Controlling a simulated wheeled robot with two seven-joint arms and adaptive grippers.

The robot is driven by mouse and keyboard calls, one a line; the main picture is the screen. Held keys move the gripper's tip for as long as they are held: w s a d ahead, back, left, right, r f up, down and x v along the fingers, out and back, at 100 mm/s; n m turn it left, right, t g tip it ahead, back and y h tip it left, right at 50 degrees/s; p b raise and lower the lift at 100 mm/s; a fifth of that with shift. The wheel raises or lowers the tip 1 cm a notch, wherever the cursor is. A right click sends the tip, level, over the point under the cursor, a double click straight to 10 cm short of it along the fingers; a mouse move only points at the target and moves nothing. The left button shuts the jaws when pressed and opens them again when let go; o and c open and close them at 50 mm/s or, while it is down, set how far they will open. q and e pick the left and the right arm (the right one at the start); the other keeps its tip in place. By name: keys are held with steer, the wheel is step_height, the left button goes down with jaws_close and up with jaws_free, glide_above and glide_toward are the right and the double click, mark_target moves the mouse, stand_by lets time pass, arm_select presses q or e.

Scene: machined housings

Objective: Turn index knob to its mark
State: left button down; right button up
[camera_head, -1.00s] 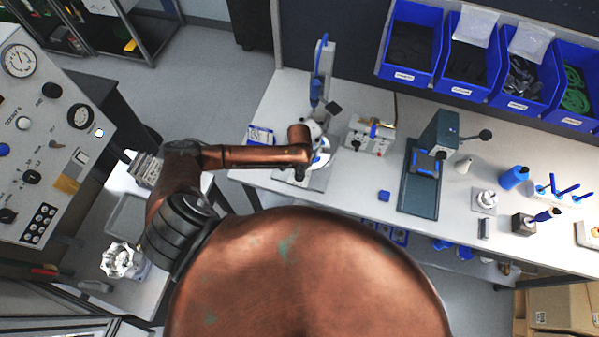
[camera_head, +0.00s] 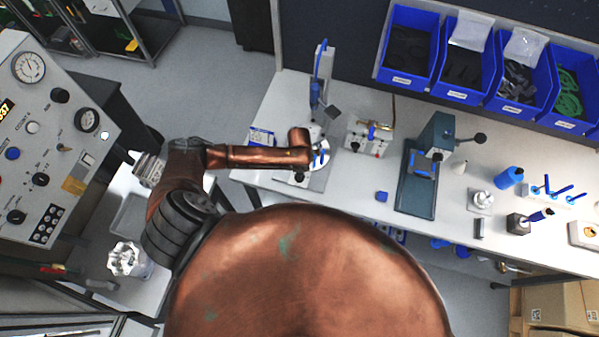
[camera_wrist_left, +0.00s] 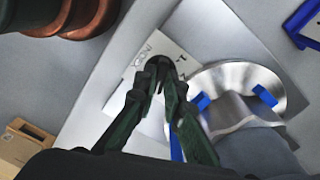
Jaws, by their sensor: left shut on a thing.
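The index knob (camera_wrist_left: 156,63) is a small dark knob on a pale metal plate with engraved marks, in the left wrist view. My left gripper (camera_wrist_left: 160,75) is shut on the knob, its two dark green fingers on either side of it. The fingers cover much of the knob, and its pointer and mark cannot be read. A round metal disc (camera_wrist_left: 238,78) with blue clamps lies right of the knob on the same fixture. In the head view the fixture plate (camera_head: 318,182) stands at the bench's left end, partly under my left wrist. My right gripper is not in view.
A blue-handled post (camera_head: 318,85) rises behind the fixture. A small control box (camera_head: 368,138) and a green press (camera_head: 417,185) stand to the right on the bench (camera_head: 345,205). Blue bins (camera_head: 410,45) hang behind. A gauge panel (camera_head: 45,185) stands at the left.

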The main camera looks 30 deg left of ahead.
arm_select(q)
steer(key=c, duration=2)
jaws_free()
steer(key=shift+r, duration=0.1)
step_height(320, 180, up, 12)
steer(key=shift+f, duration=0.1)
